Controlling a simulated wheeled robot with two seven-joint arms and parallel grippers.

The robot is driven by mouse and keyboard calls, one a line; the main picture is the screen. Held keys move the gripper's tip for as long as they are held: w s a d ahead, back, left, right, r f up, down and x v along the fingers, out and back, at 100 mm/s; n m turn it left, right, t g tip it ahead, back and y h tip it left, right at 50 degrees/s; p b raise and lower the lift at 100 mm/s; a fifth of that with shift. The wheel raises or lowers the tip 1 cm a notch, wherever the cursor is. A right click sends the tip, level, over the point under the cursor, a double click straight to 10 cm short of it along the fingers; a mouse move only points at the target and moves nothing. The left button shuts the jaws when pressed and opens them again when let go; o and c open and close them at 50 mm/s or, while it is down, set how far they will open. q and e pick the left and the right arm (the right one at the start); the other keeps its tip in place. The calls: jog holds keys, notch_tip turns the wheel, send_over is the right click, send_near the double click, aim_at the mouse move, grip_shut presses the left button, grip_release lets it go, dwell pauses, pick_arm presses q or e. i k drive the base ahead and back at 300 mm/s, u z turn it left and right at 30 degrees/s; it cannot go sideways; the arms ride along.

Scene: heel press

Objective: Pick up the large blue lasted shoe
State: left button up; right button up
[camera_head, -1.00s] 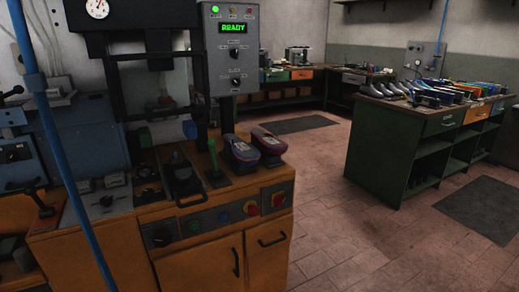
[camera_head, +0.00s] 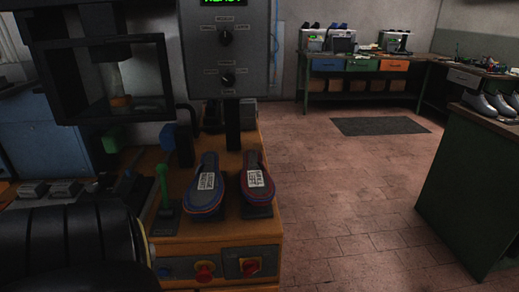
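Two shoes with white printed labels stand side by side on dark supports on the orange press cabinet, soles up. The left shoe (camera_head: 203,190) has a blue rim with some red; the right shoe (camera_head: 256,180) is red with some blue. The label print is too small to read, so I cannot tell a size. A dark, rounded link, apparently of my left arm, fills the lower left corner. Neither gripper shows.
The grey control box (camera_head: 228,50) hangs above and behind the shoes. A green lever (camera_head: 163,185) rises left of them. Grey shoes (camera_head: 490,103) lie on the green bench (camera_head: 470,190) at right. The tiled floor between is clear.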

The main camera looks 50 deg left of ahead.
aim_at(203, 196)
jog(key=i, duration=1.55)
jog(key=u, duration=4.25)
